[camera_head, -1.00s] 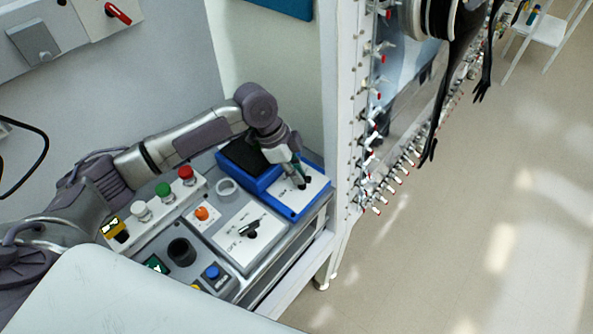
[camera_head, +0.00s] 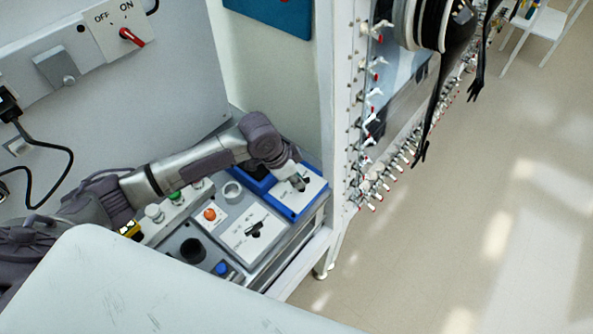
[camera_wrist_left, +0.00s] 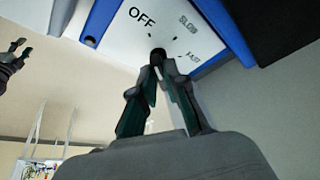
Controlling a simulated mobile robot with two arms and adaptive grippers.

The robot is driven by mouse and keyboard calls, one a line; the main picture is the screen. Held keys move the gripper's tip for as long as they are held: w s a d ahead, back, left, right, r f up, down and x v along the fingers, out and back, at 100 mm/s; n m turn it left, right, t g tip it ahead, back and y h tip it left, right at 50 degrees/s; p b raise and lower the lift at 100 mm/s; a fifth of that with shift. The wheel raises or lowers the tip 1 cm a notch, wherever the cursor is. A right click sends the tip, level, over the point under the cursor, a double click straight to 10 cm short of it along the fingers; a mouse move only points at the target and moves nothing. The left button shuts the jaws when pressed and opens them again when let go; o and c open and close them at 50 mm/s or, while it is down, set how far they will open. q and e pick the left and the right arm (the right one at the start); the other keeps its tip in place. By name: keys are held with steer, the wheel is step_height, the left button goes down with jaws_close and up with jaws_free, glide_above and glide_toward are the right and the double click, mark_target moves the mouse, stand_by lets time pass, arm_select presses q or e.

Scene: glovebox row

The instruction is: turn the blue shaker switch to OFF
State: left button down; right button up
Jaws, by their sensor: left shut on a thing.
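The blue shaker (camera_head: 301,211) sits at the far right end of the bench, with a white front panel and a dark top. In the left wrist view its panel (camera_wrist_left: 199,20) carries the words OFF, SLOW and FAST around a small black switch knob (camera_wrist_left: 157,52). My left gripper (camera_head: 299,186) is at this panel. In the left wrist view its fingertips (camera_wrist_left: 161,64) are closed together on the knob and hide most of it, so I cannot tell where it points.
A red wall switch (camera_head: 131,38) is at upper left. A white frame post (camera_head: 335,110) stands close right of the shaker.

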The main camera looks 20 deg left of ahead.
arm_select(q)
steer(key=shift+n, duration=0.3)
steer(key=c, duration=1.2)
jaws_free()
steer(key=v, duration=1.2)
steer(key=shift+s, duration=0.1)
